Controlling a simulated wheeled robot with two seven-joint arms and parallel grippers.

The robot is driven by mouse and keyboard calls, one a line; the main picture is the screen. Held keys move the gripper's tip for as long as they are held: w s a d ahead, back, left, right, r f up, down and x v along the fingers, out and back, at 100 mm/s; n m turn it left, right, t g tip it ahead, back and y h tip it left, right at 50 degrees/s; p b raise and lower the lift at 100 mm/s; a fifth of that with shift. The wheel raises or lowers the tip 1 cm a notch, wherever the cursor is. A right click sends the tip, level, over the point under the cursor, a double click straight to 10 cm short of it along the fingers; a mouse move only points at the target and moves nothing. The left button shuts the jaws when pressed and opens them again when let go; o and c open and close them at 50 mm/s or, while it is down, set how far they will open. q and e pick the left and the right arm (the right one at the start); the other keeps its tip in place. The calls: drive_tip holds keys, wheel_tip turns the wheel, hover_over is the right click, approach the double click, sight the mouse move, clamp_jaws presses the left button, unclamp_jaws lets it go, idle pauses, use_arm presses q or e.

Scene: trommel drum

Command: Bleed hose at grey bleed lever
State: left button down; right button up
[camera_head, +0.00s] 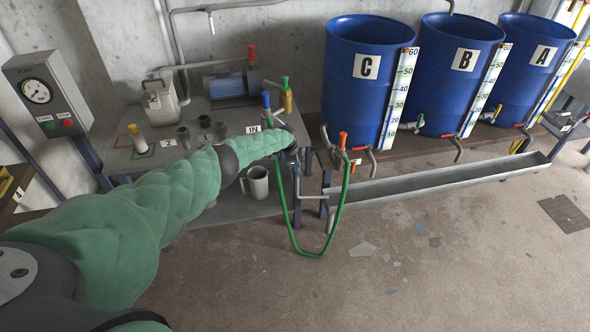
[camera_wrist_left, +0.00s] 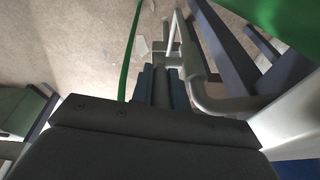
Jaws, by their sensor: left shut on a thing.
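My left gripper (camera_head: 294,153) is at the right end of the grey bench. In the left wrist view its dark blue fingers (camera_wrist_left: 167,86) are shut on a grey bar that appears to be the grey bleed lever (camera_wrist_left: 163,62). A bent grey pipe (camera_wrist_left: 205,98) runs close beside the fingers. The green hose (camera_head: 310,254) hangs in a loop from the bench end to near the orange-handled valve (camera_head: 343,139). It also passes left of the fingers in the left wrist view (camera_wrist_left: 127,50). The hose's end near my gripper is partly hidden. My right gripper is not in view.
Blue drums C (camera_head: 350,105), B (camera_head: 448,95) and A (camera_head: 525,75) stand behind a metal trough (camera_head: 440,184).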

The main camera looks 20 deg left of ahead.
use_arm(q)
drive_tip(key=shift+w+d+r+y, duration=0.1)
drive_tip(key=shift+w+d+y, duration=0.05)
drive_tip(key=shift+y, duration=0.15)
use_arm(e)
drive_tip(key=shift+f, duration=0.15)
use_arm(q)
drive_tip(key=shift+d+g, duration=0.1)
drive_tip(key=shift+g, duration=0.2)
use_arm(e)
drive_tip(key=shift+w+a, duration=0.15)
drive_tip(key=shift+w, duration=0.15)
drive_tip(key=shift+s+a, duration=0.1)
use_arm(q)
drive_tip(key=c, duration=1.4)
unclamp_jaws()
drive_tip(key=shift+o, duration=0.2)
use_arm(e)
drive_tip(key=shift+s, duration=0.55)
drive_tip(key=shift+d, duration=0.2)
